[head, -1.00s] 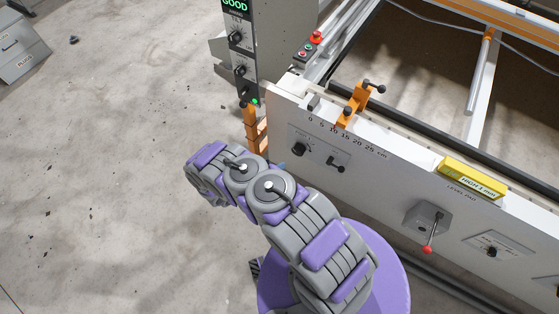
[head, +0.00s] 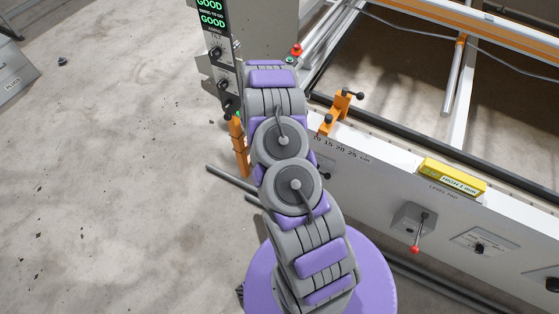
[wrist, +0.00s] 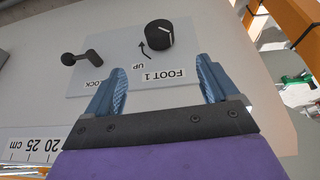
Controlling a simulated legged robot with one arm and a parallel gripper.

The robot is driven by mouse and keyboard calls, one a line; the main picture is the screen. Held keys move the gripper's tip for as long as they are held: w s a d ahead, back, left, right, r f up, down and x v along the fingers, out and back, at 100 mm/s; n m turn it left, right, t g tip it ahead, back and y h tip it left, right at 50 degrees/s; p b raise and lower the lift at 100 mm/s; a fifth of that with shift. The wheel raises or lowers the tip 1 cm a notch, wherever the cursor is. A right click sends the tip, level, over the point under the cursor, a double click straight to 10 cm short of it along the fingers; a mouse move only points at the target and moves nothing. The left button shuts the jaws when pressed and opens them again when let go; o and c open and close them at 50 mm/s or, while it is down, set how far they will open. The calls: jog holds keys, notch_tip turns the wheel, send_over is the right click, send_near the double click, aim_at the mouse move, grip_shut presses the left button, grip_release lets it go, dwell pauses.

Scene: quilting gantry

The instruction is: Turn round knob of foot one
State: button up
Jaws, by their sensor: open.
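In the wrist view the round black knob (wrist: 159,34) with a white line stands on a pale plate (wrist: 105,57) labelled FOOT 1, with an arrow and the word UP beside it. My gripper (wrist: 160,80) is open and empty. Its two blue fingers point toward the plate, and the knob is ahead of the gap between them, apart from both. A black lock lever (wrist: 82,58) is on the same plate, left of the knob. In the head view my arm hides the knob, and my gripper is not visible there.
In the wrist view an orange post (wrist: 298,22) stands close on the right. In the head view a control column (head: 221,70) with GOOD displays, an orange clamp (head: 339,110) and a lever with a red ball (head: 415,249) are near the white panel (head: 370,196).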

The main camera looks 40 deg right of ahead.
jog(key=b+x, duration=0.4)
jog(key=x, duration=1.3)
jog(key=shift+w+d+b, duration=0.1)
jog(key=shift+d+b, duration=0.1)
jog(key=shift+b, duration=0.2)
jog(key=c, duration=1)
jog(key=shift+o, duration=0.2)
jog(key=shift+w+a+g+h, duration=0.1)
jog(key=shift+g+h, duration=0.3)
jog(key=shift+g, duration=0.4)
jog(key=shift+w+n+g, duration=0.1)
jog(key=shift+n+g, duration=0.2)
jog(key=shift+n+g+h, duration=0.3)
jog(key=shift+g+h, duration=0.5)
jog(key=shift+g, duration=0.5)
jog(key=shift+a+g, duration=0.1)
jog(key=shift+g, duration=0.2)
jog(key=shift+w, duration=0.1)
